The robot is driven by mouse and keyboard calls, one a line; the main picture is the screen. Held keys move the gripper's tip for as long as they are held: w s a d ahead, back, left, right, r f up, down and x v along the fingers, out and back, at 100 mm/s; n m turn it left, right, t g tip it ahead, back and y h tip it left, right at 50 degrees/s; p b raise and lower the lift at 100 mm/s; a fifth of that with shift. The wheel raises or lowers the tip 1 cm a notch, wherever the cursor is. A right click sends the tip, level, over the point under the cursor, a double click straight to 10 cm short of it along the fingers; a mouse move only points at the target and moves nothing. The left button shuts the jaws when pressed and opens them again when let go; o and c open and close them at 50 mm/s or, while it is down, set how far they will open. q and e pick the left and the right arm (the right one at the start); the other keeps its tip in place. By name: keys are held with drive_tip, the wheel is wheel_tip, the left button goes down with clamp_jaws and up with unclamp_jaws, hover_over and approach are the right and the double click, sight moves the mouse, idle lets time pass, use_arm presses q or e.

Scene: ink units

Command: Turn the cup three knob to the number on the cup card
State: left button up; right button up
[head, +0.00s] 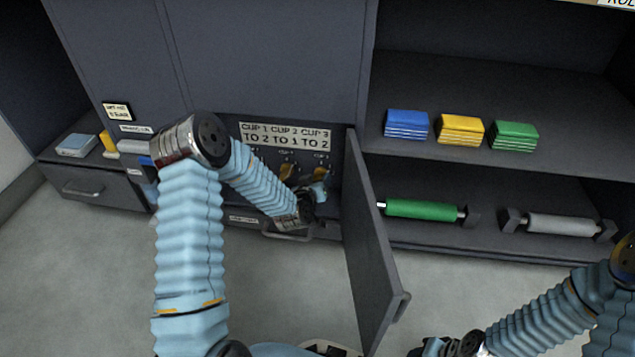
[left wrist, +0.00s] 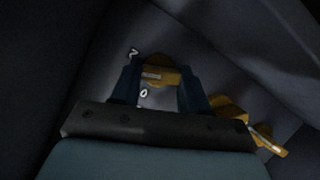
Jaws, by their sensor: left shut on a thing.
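The cup card (head: 286,135) above the knobs reads CUP 1 TO 2, CUP 2 TO 1, CUP 3 TO 2. My left gripper (head: 318,186) is at the rightmost knob, the cup three knob (head: 320,173), which is partly covered by it. In the left wrist view the gripper (left wrist: 157,86) has its fingers on both sides of this orange-yellow knob (left wrist: 161,72) and is shut on it. The knob's white mark faces left, between the printed 2 and 0. My right gripper (head: 436,346) is at the bottom edge, its jaws unclear.
The cup two knob (head: 287,170) is just left; two more knobs show in the left wrist view (left wrist: 230,105). An open door (head: 372,250) stands right of my left gripper. Shelves beyond hold blue (head: 406,125), yellow (head: 460,130) and green (head: 514,136) stacks, plus green (head: 422,209) and grey (head: 562,224) rollers.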

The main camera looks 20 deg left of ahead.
use_arm(q)
drive_tip(key=shift+d+m+g+y, duration=0.1)
drive_tip(key=shift+m+g+y, duration=0.3)
drive_tip(key=shift+m+y, duration=0.85)
drive_tip(key=shift+m, duration=0.35)
drive_tip(key=o, duration=1.1)
drive_tip(key=shift+c, duration=0.2)
drive_tip(key=p+v, duration=0.1)
drive_tip(key=v, duration=1.2)
drive_tip(key=shift+s+p, duration=0.3)
drive_tip(key=shift+s, duration=0.1)
drive_tip(key=shift+s, duration=0.1)
